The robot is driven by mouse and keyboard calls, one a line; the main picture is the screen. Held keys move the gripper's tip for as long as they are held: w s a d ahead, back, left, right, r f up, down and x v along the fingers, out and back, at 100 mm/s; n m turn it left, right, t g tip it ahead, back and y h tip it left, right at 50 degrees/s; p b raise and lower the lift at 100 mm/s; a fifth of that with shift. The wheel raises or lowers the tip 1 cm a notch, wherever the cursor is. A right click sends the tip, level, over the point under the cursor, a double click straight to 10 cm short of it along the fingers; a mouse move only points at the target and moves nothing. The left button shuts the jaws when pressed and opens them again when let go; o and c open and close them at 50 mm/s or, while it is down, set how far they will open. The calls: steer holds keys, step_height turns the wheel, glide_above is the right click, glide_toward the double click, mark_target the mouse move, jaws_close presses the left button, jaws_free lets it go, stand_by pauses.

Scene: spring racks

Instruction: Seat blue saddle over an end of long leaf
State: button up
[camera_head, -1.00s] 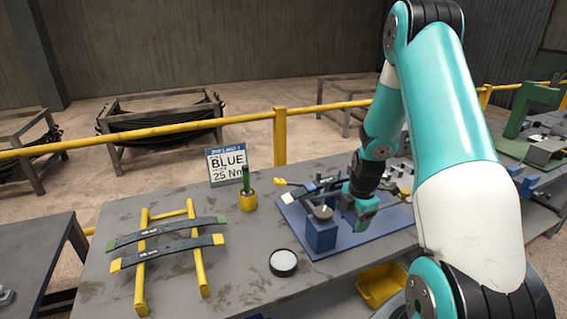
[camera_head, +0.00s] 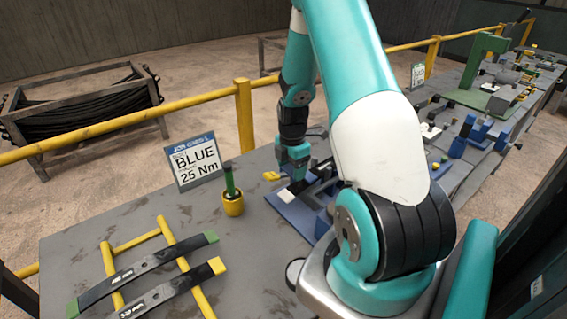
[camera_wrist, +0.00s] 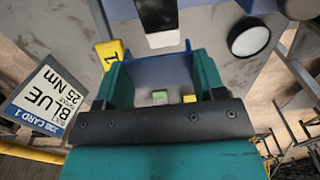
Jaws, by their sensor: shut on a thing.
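The long leaf (camera_head: 180,290) is a dark flat bar with a white length mark and a yellow end at right. It lies across a yellow rack (camera_head: 190,272), nearer than a similar green-ended leaf (camera_head: 140,272). My gripper (camera_head: 294,178) is over the blue mat at the table's far side, well away from both leaves. In the wrist view its teal fingers (camera_wrist: 160,78) are shut on a blue piece (camera_wrist: 160,66), which I take for the blue saddle; its outline is partly hidden and merges with the blue behind.
A yellow rail (camera_head: 243,115) runs behind. My arm hides much of the mat.

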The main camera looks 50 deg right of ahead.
mark_target(292, 190)
stand_by(0.3)
steer(key=shift+f+b, duration=1.9)
steer(key=shift+f, duration=0.7)
steer(key=shift+s+f+b, duration=0.1)
steer(key=shift+f+b, duration=0.5)
steer(key=shift+f, duration=0.25)
steer(key=o, duration=1)
steer(key=shift+o, duration=0.8)
